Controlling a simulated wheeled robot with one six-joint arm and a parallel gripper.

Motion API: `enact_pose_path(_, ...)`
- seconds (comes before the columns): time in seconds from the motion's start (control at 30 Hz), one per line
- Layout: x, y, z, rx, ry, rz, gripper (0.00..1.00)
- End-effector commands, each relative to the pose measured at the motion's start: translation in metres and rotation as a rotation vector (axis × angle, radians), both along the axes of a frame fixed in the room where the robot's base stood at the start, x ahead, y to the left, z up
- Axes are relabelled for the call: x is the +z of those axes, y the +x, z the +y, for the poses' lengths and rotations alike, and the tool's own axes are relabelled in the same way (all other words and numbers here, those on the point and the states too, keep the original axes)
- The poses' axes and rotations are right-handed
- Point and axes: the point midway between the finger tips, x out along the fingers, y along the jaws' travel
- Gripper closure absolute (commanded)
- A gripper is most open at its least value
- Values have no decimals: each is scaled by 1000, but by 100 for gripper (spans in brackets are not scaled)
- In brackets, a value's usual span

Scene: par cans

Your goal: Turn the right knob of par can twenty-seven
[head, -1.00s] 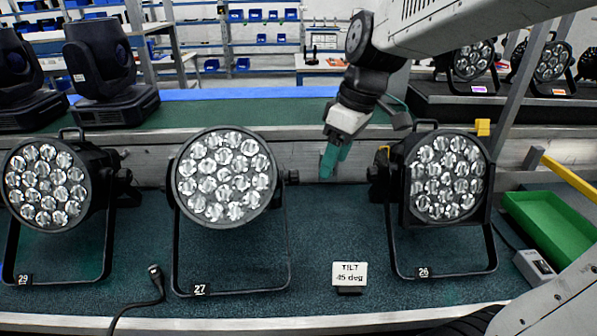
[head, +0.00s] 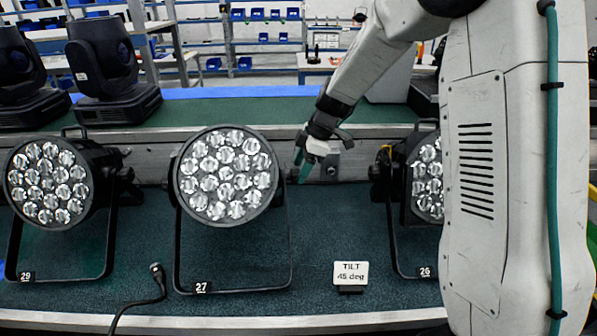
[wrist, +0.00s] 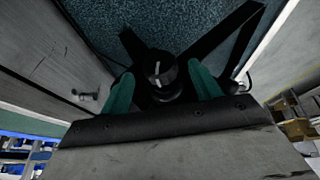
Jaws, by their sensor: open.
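Par can twenty-seven (head: 225,175) stands in the middle of the green bench, its round lens face forward in a black yoke, with a "27" label at the yoke's foot. Its right knob is mostly hidden by my gripper in the head view. In the wrist view the black knob (wrist: 161,68), with a white line on its face, lies between the tips of my green fingers. My gripper (head: 301,166) is open, with one finger on either side of the knob. I cannot tell whether the fingers touch it.
Par can 29 (head: 48,184) stands to the left and par can 26 (head: 427,178) to the right, partly hidden by my arm. A "TILT 45 deg" card (head: 350,273) stands in front. A black cable (head: 157,285) lies at front left.

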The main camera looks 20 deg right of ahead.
Motion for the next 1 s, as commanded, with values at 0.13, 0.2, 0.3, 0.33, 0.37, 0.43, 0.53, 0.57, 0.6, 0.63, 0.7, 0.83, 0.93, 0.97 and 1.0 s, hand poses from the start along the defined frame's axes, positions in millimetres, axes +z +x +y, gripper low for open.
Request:
enact_pose_path(0.13,-14,2,6,-1,0,1,37)
enact_pose_path(0.2,-18,2,7,0,0,1,37)
enact_pose_path(0.3,-19,2,7,0,0,1,37)
enact_pose_path(0.33,-19,2,7,0,0,1,37)
enact_pose_path(0.37,-19,2,7,0,0,0,37)
enact_pose_path(0.43,-19,2,7,-1,0,0,37)
enact_pose_path(0.53,-19,2,7,-1,0,0,54)
enact_pose_path(0.57,-18,2,7,-1,0,0,62)
enact_pose_path(0.6,-18,2,7,-1,0,0,73)
enact_pose_path(0.63,-18,2,7,-1,0,0,82)
enact_pose_path(0.7,-18,2,7,-1,0,0,82)
enact_pose_path(0.83,-18,3,7,-1,1,5,82)
enact_pose_path(0.93,-18,3,7,-2,5,19,82)
enact_pose_path(0.97,-18,3,7,-2,8,26,82)
enact_pose_path(1.0,-18,4,7,-1,9,37,82)
